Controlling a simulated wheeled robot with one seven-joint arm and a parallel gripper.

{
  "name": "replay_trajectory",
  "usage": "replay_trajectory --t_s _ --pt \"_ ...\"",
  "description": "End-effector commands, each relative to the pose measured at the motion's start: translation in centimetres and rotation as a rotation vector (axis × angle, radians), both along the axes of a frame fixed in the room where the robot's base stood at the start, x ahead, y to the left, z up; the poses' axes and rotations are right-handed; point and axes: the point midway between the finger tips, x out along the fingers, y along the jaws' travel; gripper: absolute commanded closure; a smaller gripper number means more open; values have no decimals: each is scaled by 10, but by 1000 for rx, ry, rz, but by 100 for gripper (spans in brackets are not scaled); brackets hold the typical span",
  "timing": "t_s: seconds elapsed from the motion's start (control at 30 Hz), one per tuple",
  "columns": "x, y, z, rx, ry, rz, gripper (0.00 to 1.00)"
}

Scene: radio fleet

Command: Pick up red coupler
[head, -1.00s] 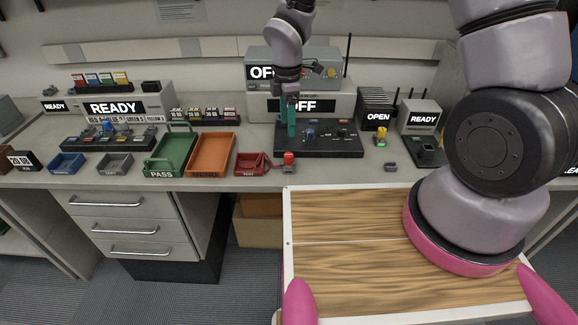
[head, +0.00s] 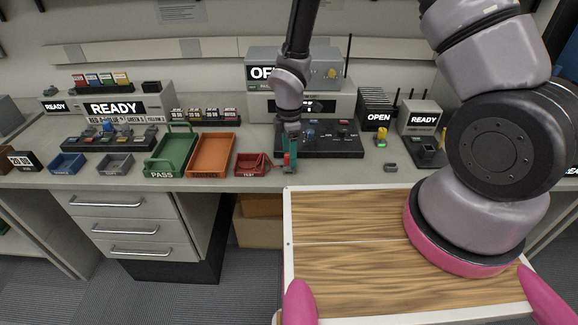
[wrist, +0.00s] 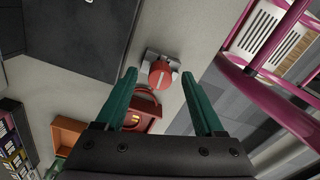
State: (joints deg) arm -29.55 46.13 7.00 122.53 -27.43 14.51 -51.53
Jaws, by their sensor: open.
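The red coupler (head: 286,158) stands on a small grey holder at the front edge of the bench, partly hidden by my gripper in the head view. In the wrist view the coupler (wrist: 160,74) shows as a round red top with a pale line across it, in its grey holder (wrist: 176,62). My gripper (head: 291,165) points down right at the coupler. Its two green fingers (wrist: 158,92) are apart, and the coupler appears between and beyond the fingertips. I cannot tell whether either finger touches it.
A red tray (head: 250,171) marked TEST sits close to the left of the coupler. An orange tray (head: 211,174) and a green PASS tray (head: 160,174) stand further left. A black panel (head: 340,153) lies behind. A small grey holder (head: 390,168) stands to the right.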

Motion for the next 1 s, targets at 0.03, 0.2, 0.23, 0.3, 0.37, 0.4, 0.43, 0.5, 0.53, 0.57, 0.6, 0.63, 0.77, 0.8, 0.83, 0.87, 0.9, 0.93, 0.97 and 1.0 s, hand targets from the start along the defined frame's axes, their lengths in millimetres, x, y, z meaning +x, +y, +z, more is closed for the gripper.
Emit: replay_trajectory --t_s 0.03,0.2,0.23,0.3,0.37,0.4,0.43,0.5,0.53,0.57,0.6,0.63,0.77,0.8,0.83,0.87,0.9,0.93,0.97,1.0 --pt "0 0 0 0 0 0 30" --pt "0 0 0 0 0 -1 72" --pt "0 0 0 0 0 -1 83" --pt "0 0 0 0 0 -1 100" --pt "0 0 0 0 0 -1 100" --pt "0 0 0 0 0 -1 100" --pt "0 0 0 0 0 -1 100" --pt "0 0 0 0 0 -1 100" --pt "0 0 0 0 0 -1 100" --pt "0 0 0 0 0 -1 100" --pt "0 0 1 0 0 -1 100" --pt "0 0 2 0 0 -1 100" --pt "1 0 15 2 -2 -3 100" --pt "1 0 22 2 -3 -3 100" --pt "1 0 28 3 -2 -2 100" --pt "1 0 34 3 -3 -2 100" --pt "2 0 43 3 -3 -3 100" --pt "1 0 49 3 -3 -3 100" --pt "1 0 56 2 -4 -2 100" --pt "2 0 64 2 -4 -2 100"
